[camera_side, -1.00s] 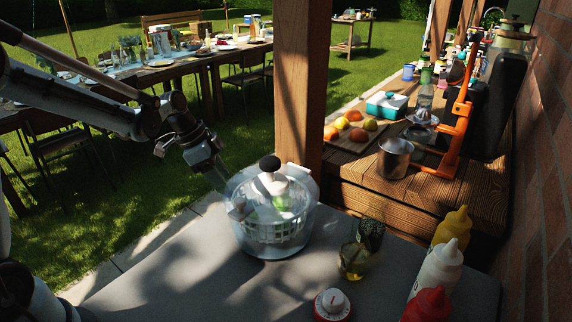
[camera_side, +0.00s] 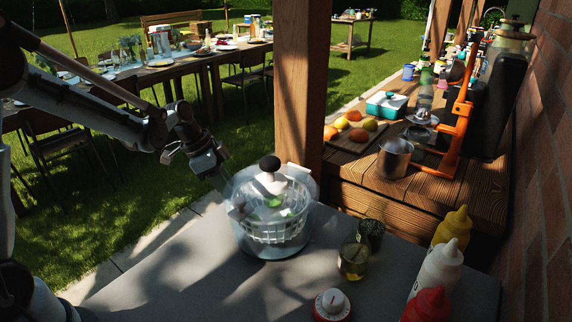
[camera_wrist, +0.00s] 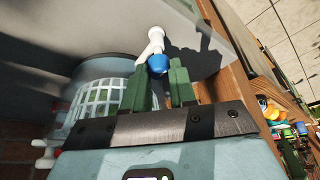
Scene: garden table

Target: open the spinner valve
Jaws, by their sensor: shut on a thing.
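The salad spinner (camera_side: 273,238) stands on the grey counter, a clear bowl with a white slotted basket, some green leaves inside and a black knob on top. In the wrist view its basket (camera_wrist: 98,98) shows at left. The valve (camera_wrist: 157,64), a blue cap with a white stem, lies between my two green finger pads near their tips. My gripper (camera_wrist: 160,78) is shut on the valve. In the side view my gripper (camera_side: 232,200) reaches down to the left side of the spinner, and the valve itself is too small to make out there.
A glass with yellow liquid (camera_side: 352,262) and a dark tumbler (camera_side: 371,234) stand right of the spinner. A white and red timer (camera_side: 332,304) is at the front, squeeze bottles (camera_side: 440,268) at right. A wooden post (camera_side: 303,90) rises behind. The counter's front left is clear.

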